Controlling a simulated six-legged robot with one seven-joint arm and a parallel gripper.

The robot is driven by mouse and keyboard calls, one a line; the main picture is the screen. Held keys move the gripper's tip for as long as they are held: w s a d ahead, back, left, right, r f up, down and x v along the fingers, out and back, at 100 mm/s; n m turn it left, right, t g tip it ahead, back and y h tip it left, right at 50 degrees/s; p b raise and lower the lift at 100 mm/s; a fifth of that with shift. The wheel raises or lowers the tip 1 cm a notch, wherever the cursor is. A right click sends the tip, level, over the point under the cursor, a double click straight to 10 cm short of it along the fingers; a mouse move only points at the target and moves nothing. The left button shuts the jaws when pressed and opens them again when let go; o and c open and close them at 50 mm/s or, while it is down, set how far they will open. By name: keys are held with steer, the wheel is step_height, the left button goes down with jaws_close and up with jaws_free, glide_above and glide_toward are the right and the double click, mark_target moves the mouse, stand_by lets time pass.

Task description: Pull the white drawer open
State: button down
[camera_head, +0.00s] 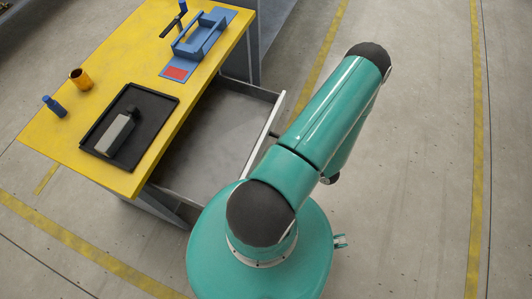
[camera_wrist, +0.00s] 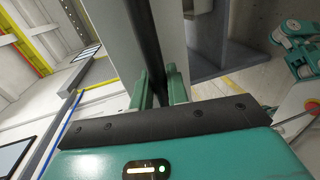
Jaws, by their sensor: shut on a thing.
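The white drawer (camera_head: 263,137) stands open under the yellow workbench, its grey inside empty where it shows. Its pale front is at the right end of the drawer, partly behind my teal arm. In the wrist view, my gripper (camera_wrist: 158,88) has its two green fingers on either side of a dark upright bar (camera_wrist: 147,45), which looks like the drawer's handle. The pale drawer front (camera_wrist: 172,35) rises close behind it. My gripper is shut on this bar. In the head view my arm hides the gripper.
Open concrete floor (camera_head: 425,140) lies to the right.

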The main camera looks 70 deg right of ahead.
steer(key=shift+a, duration=0.1)
steer(key=c, duration=1.4)
jaws_free()
steer(key=v, duration=1.3)
steer(key=shift+s, duration=0.4)
steer(key=shift+r, duration=0.1)
